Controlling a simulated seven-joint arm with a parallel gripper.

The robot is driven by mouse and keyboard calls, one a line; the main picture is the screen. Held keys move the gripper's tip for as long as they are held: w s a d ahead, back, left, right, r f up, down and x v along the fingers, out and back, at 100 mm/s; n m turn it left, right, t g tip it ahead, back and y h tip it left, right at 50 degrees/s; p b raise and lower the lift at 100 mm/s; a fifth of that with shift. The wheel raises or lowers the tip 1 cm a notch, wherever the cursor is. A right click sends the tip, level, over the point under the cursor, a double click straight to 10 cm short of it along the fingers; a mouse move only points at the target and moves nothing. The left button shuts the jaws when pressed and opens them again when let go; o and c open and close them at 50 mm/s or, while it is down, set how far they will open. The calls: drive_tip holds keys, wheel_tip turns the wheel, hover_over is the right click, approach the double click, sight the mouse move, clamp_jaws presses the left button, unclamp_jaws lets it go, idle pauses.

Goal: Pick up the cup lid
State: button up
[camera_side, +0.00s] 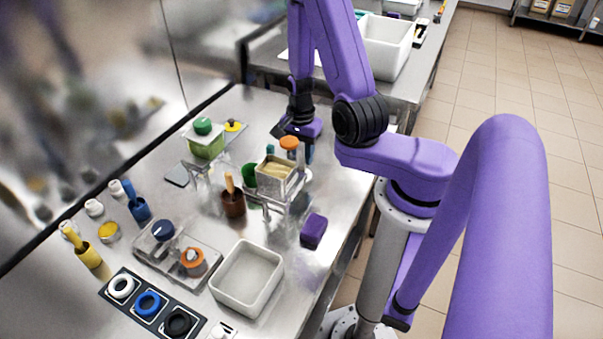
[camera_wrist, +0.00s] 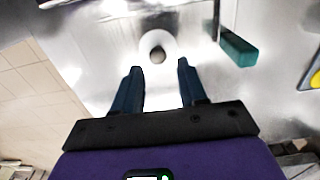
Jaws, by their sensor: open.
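In the wrist view a white round disc with a dark round centre (camera_wrist: 158,49) lies on the steel surface; it looks like the cup lid, though I cannot be sure. My gripper (camera_wrist: 156,68) is open, with its two dark blue fingers apart. The disc shows just beyond the fingertips, roughly centred between them, and nothing is held. In the side view my gripper (camera_side: 307,150) points down over the far part of the steel table. I cannot make out the white disc there.
A teal block (camera_wrist: 238,48) lies right of the disc in the wrist view. In the side view an orange-topped item (camera_side: 289,142) and a metal stand with a square tan-filled container (camera_side: 274,170) are close to my gripper. A purple block (camera_side: 313,231) sits near the table edge.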

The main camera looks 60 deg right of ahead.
sight(302, 167)
drive_tip(key=shift+s+f, duration=0.15)
drive_tip(key=shift+f, duration=2.35)
clamp_jaws()
